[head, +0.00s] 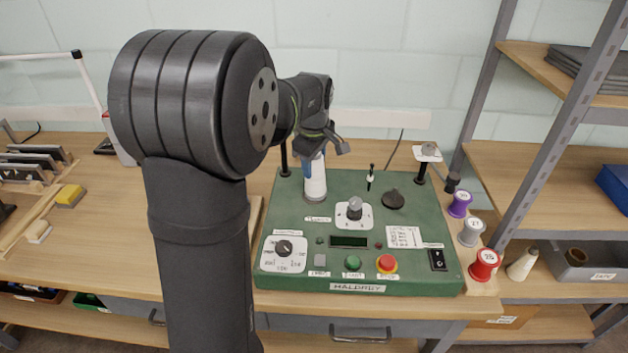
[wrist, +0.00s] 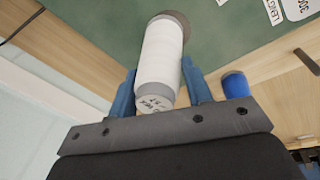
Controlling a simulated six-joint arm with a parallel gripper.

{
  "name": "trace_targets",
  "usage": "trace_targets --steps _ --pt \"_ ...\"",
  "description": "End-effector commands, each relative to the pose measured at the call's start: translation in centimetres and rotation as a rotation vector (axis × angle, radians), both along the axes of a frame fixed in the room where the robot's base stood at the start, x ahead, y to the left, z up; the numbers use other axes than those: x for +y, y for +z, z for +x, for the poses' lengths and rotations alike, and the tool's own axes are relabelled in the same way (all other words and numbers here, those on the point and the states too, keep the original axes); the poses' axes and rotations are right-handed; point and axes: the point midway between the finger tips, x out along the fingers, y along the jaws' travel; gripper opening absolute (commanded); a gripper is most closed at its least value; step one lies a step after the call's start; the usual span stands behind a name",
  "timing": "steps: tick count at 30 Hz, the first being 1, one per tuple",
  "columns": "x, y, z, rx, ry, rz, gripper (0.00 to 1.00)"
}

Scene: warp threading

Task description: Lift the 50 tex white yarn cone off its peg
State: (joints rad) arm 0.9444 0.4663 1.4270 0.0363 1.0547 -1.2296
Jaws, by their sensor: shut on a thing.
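A white yarn cone (head: 315,182) stands upright at the back left of the green machine (head: 290,222). My gripper (head: 315,157) comes down on it from above and is shut on its upper part. In the wrist view the blue fingers of my gripper (wrist: 160,88) lie on either side of the white cone (wrist: 161,58). Its labelled end faces the camera, but I cannot read the print. A grey-brown rim shows at its far end, by the green top. The peg is hidden, and I cannot tell whether the cone is raised.
Purple (head: 460,204), grey (head: 471,232) and red (head: 484,265) spools stand right of the machine. Knobs and a red button (head: 387,263) are on its front. A shelf upright (head: 545,130) stands at right.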

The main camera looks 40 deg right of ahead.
Motion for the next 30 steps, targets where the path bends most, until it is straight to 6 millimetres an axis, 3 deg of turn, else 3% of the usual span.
trace_targets --steps 30 --pt "-0.1 7.4 0.0 -0.003 0.000 -0.004 0.24"
